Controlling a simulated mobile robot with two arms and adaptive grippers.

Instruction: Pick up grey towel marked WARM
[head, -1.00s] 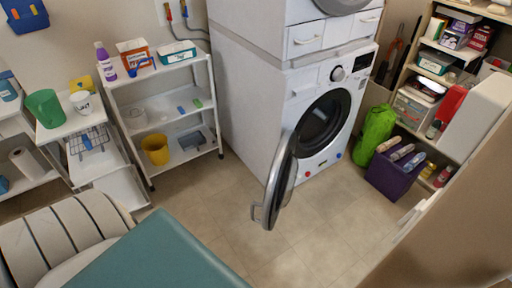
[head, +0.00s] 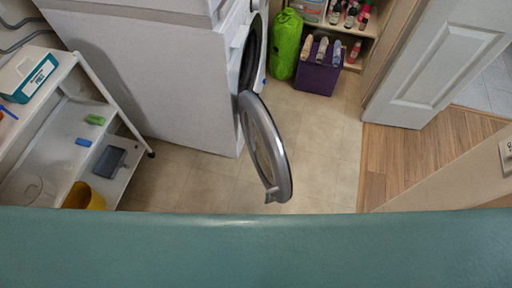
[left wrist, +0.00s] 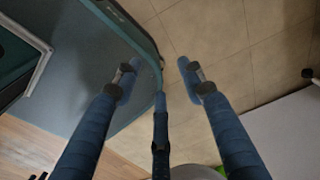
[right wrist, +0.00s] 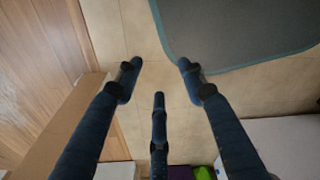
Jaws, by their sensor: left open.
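No grey towel and no WARM label can be made out in any view. My left gripper (left wrist: 158,78) shows in the left wrist view with its blue fingers spread and nothing between them. My right gripper (right wrist: 159,78) shows in the right wrist view, also with its fingers apart and empty, above the tiled floor. Neither gripper shows in the head view.
The washing machine (head: 150,85) has its round door (head: 283,160) swung open over the floor. A white rack (head: 125,140) stands left. A green bag (head: 286,45) and purple bin (head: 318,76) are at the back. A white door (head: 440,62) stands right, beside wooden flooring (head: 420,155).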

